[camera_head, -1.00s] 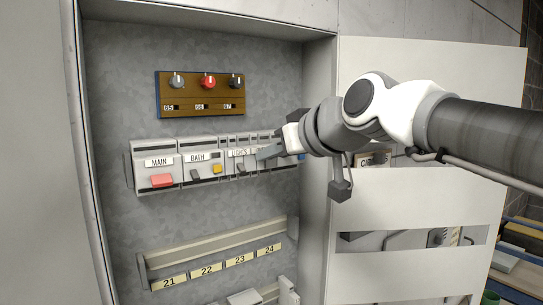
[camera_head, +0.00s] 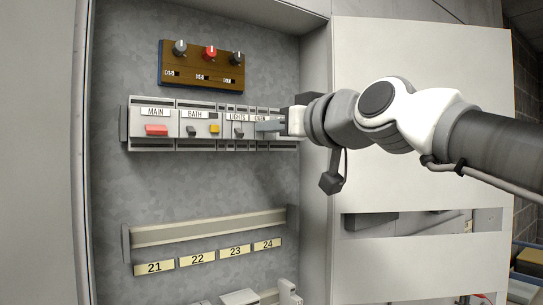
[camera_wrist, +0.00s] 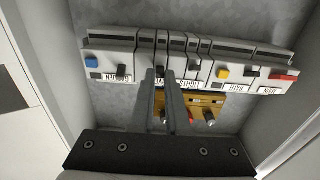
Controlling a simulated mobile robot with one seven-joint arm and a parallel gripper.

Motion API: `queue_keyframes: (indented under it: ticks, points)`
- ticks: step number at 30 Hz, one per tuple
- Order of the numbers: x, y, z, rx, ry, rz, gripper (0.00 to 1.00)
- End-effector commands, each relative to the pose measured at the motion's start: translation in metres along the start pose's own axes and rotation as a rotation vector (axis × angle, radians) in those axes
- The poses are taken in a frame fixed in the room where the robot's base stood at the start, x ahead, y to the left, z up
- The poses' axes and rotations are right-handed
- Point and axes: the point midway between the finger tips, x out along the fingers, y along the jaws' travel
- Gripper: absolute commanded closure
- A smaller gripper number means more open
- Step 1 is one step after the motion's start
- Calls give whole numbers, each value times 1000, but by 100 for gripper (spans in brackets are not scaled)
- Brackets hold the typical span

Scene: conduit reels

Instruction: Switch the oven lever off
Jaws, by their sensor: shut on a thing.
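The oven breaker (camera_head: 262,118) is a narrow grey module in the breaker row, right of the LIGHTS breaker. Its label is partly covered. My gripper (camera_head: 259,126) reaches in from the right, with its fingertips at the front of this breaker. In the wrist view, where the row appears upside down, my two grey fingers (camera_wrist: 160,74) come close together over the oven module, between LIGHTS and GARDEN. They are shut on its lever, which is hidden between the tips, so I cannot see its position.
MAIN's red lever (camera_head: 156,130), BATH's yellow button (camera_head: 214,129) and the LIGHTS lever (camera_head: 239,131) lie left along the row. GARDEN's blue button (camera_wrist: 92,62) shows in the wrist view. A brown knob panel (camera_head: 203,66) is above; an empty rail (camera_head: 205,229) is below.

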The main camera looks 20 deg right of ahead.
Motion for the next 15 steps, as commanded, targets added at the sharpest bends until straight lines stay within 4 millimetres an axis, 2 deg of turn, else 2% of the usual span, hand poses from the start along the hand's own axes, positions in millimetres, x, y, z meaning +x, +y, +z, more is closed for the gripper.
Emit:
queue_keyframes:
  ticks: [1,15]
  points:
    - [0,0,10,1,26,-1,100]
    - [0,-1,20,1,250,-2,100]
